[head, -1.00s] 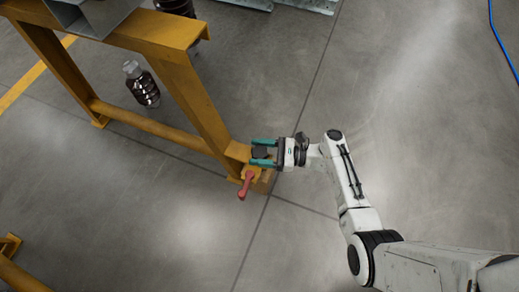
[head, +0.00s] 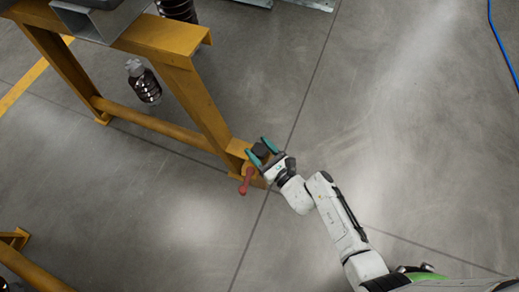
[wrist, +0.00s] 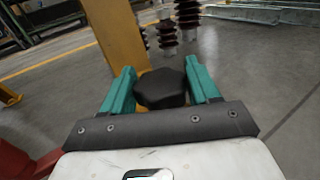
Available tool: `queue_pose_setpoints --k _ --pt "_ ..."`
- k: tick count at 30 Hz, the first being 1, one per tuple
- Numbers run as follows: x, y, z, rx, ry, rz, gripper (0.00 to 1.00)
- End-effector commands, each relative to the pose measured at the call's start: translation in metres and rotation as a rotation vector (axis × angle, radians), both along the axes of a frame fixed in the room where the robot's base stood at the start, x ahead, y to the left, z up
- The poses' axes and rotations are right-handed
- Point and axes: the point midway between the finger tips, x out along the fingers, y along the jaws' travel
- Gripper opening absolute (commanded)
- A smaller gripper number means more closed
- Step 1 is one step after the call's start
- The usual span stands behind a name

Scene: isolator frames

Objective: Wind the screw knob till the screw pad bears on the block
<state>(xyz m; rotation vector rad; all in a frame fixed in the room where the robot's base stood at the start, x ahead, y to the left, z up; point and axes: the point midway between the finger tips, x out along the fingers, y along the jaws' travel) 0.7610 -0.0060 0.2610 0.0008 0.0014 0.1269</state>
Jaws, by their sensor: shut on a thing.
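The screw knob (head: 261,151) is a dark, many-sided head at the foot of the yellow frame's near leg. In the wrist view the knob (wrist: 162,88) fills the space between the teal fingers. My gripper (head: 260,147) is shut on the knob, one finger on each side. In the wrist view my gripper (wrist: 160,70) reaches towards the yellow leg. A red handle (head: 246,181) sticks out just beside and below the knob. The screw pad and the block cannot be made out, so contact between them cannot be told.
The yellow frame (head: 205,105) stands on the left, its lower rail running back. A dark ribbed insulator (head: 146,83) hangs within it. Another yellow frame piece (head: 25,265) is at lower left. The grey floor on the right is clear, apart from a blue cable (head: 502,40).

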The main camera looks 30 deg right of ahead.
Motion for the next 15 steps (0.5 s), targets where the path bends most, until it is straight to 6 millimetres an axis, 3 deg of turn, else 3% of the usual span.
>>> queue_pose_setpoints --k 15 --pt "-0.0001 -0.0003 -0.0001 -0.001 0.0 -0.111 0.3"
